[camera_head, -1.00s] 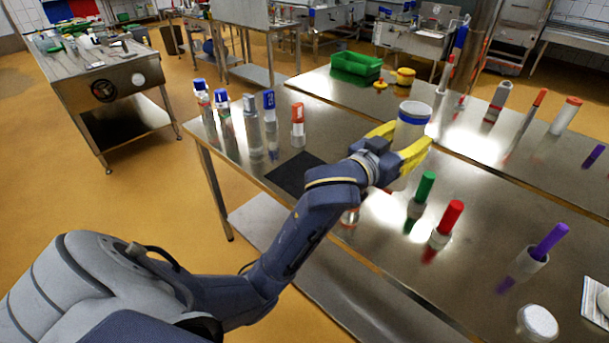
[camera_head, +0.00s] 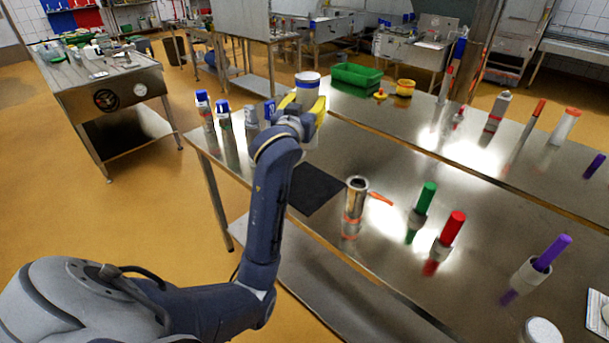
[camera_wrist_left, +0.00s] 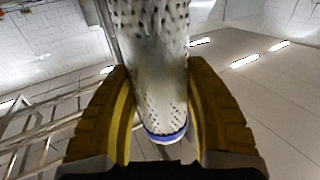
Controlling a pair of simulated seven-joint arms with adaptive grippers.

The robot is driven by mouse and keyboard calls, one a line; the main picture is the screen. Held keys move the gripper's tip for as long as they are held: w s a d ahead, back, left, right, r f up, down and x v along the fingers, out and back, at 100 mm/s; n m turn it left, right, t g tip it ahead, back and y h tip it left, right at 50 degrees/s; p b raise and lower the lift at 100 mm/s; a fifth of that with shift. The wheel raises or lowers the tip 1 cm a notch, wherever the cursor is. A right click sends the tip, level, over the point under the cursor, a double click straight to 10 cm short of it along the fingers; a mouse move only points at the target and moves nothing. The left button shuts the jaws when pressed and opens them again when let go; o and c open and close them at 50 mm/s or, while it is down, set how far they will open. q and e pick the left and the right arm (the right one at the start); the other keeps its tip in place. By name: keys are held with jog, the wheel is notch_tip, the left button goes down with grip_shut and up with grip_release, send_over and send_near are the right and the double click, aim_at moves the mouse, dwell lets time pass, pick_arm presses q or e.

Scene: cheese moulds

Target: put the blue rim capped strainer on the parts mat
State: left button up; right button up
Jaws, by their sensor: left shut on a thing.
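The strainer (camera_head: 307,81) is white with a blue rim band and is upright between the yellow fingers of my left gripper (camera_head: 304,105). The gripper is shut on it. In the left wrist view the strainer (camera_wrist_left: 158,75) shows its perforated wall, with the blue rim at its lower end, between both fingers. It is beyond the black parts mat (camera_head: 318,190) in the head view, near the row of bottles. The mat is a flat dark square at the table's left edge, and its visible part is bare. My right gripper is not in view.
A metal jug with an orange handle (camera_head: 356,196) stands just right of the mat. Blue-capped bottles (camera_head: 204,111) stand left of the gripper. Green (camera_head: 424,200) and red-handled (camera_head: 452,230) items stand farther right. A green crate (camera_head: 356,75) is at the back.

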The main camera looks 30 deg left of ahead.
pick_arm(q)
notch_tip(320, 180, down, 19)
jog(key=shift+r, duration=0.15)
dwell(0.5)
jog(key=o, duration=1.3)
jog(key=shift+f, duration=0.2)
jog(key=shift+r, duration=0.1)
jog(key=v, duration=1.2)
jog(key=shift+r, duration=0.15)
